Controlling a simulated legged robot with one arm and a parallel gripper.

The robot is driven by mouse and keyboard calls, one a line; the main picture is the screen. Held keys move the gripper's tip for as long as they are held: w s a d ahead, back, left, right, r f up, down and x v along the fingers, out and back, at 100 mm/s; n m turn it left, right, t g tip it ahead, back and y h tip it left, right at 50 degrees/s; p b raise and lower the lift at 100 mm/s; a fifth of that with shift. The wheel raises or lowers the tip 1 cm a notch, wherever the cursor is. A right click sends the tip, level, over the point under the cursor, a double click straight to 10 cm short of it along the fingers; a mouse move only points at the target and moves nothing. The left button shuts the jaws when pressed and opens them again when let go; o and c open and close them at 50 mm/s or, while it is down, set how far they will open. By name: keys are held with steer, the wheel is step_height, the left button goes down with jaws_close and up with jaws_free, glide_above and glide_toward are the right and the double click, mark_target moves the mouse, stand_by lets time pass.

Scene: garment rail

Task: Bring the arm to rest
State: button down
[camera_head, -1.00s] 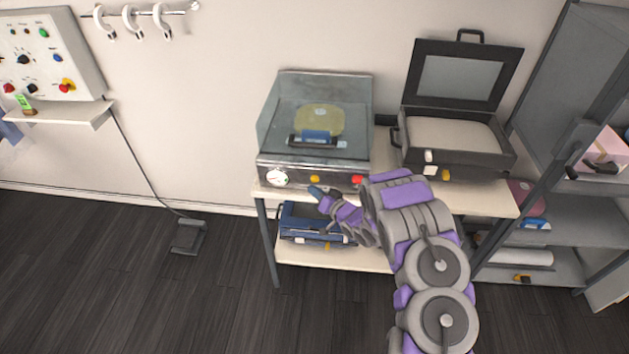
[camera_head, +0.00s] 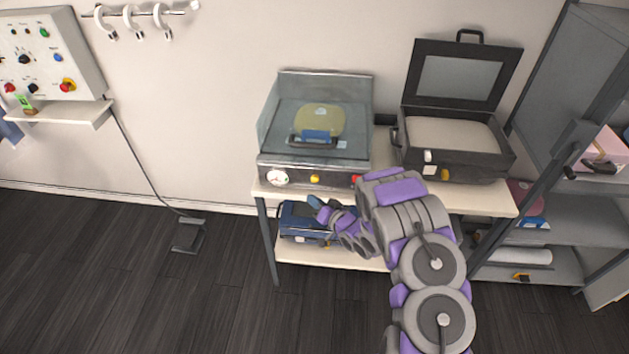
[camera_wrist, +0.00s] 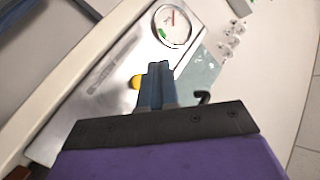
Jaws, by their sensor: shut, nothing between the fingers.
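My arm, grey and purple, reaches up from the bottom right of the head view. My gripper (camera_head: 316,206) is in front of the table's edge, just below the front panel of the glass-lidded machine (camera_head: 315,130). In the wrist view my gripper (camera_wrist: 158,70) has its blue-grey fingers together and empty. They point toward the machine's metal panel, with its gauge (camera_wrist: 172,27) ahead. A yellow button (camera_wrist: 136,82) shows partly behind the fingers.
The table (camera_head: 480,203) also bears an open black case (camera_head: 455,165). A blue box (camera_head: 300,225) is on its lower shelf, behind my gripper. A grey shelf unit (camera_head: 560,245) stands at right.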

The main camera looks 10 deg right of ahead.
steer(key=d+r+g+h, duration=0.3)
steer(key=d+r+h, duration=0.35)
steer(key=d, duration=0.25)
steer(key=s+d+r+g+h, duration=0.3)
steer(key=s+d+r+h, duration=0.1)
steer(key=s+r, duration=0.5)
steer(key=s+a+r+g+y, duration=0.1)
steer(key=s+a+r+g, duration=0.2)
steer(key=s, duration=1)
steer(key=s+a+r+n+g+y+b, duration=0.1)
steer(key=s+a+r+g, duration=0.3)
steer(key=s, duration=1)
steer(key=s+a+r+n+g+y, duration=0.1)
steer(key=s+a+r+g, duration=0.2)
steer(key=s, duration=1.1)
steer(key=a, duration=0.3)
steer(key=shift+s+a+r, duration=0.15)
steer(key=shift+a+r, duration=0.05)
steer(key=shift+r, duration=0.1)
steer(key=c, duration=1.8)
jaws_free()
